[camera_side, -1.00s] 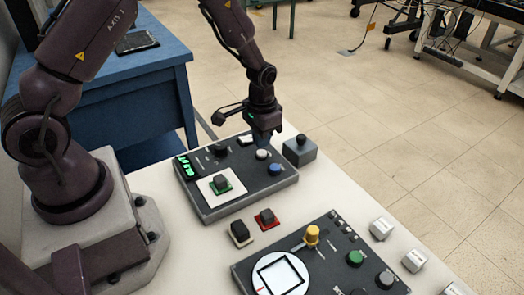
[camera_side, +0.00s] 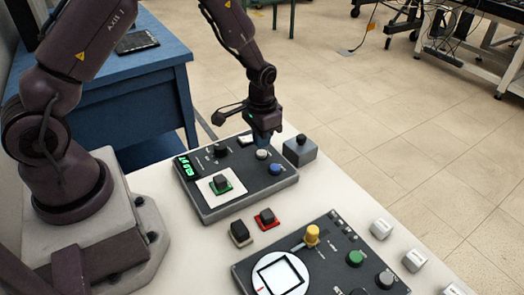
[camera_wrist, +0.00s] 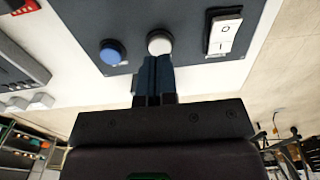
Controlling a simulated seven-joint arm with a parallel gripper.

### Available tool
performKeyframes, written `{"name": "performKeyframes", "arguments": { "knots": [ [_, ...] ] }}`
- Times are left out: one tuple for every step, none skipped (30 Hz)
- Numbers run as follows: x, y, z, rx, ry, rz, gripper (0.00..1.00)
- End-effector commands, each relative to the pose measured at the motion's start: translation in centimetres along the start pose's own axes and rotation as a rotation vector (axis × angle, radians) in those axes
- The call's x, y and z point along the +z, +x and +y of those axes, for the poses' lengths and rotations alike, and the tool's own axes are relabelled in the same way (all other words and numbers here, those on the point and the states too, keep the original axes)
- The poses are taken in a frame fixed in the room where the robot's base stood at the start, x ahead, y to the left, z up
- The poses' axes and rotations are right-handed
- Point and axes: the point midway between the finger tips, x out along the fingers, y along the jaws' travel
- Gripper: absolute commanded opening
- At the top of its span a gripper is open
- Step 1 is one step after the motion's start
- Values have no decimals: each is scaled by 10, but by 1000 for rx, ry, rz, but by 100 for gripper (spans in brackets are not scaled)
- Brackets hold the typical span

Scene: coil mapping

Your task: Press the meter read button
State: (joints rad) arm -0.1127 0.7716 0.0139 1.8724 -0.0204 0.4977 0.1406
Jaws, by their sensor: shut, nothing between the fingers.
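The meter box (camera_side: 235,200) is a dark panel with a lit green display (camera_side: 189,166) at its left end. A white round button (camera_side: 261,154) and a blue round button (camera_side: 275,169) sit near its right end. The labels are too small to read, so I cannot tell which is marked read. My gripper (camera_side: 263,139) is shut and empty, pointing down by the white button. In the wrist view, my fingertips (camera_wrist: 157,60) are together at the near edge of the white button (camera_wrist: 160,43); contact is unclear. The blue button (camera_wrist: 113,51) is beside it, to the left.
A rocker switch (camera_wrist: 223,35) lies right of the white button in the wrist view. A black knob (camera_side: 220,150) and a block on a green-edged pad (camera_side: 221,184) are on the meter. A second panel (camera_side: 325,262) lies in front.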

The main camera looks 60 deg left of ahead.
Motion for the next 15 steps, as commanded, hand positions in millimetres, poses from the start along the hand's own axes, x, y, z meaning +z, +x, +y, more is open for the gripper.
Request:
{"name": "performKeyframes", "arguments": {
  "knots": [
    [0, 0, 0, 0, 0, 0, 0],
    [0, 0, 0, 0, 0, 0, 0],
    [0, 0, 0, 0, 0, 0, 0],
    [0, 1, 0, 0, 0, 0, 0],
    [0, 2, 0, 0, 0, -1, 0],
    [0, 2, 0, 0, 0, -1, 0],
    [0, 4, 0, 0, 0, -1, 0],
    [0, 4, 0, 0, 0, -1, 0],
    [0, 6, 0, 0, 0, -2, 0],
    [0, 7, 0, 0, 0, -2, 0],
    [0, 8, 0, 0, 0, -1, 0],
    [0, 9, 0, 0, 0, -1, 0],
    [0, 9, 0, 0, 0, -1, 0],
    [0, 10, 0, 0, 0, -1, 0],
    [0, 12, 0, 0, 0, 0, 0]
  ]
}}
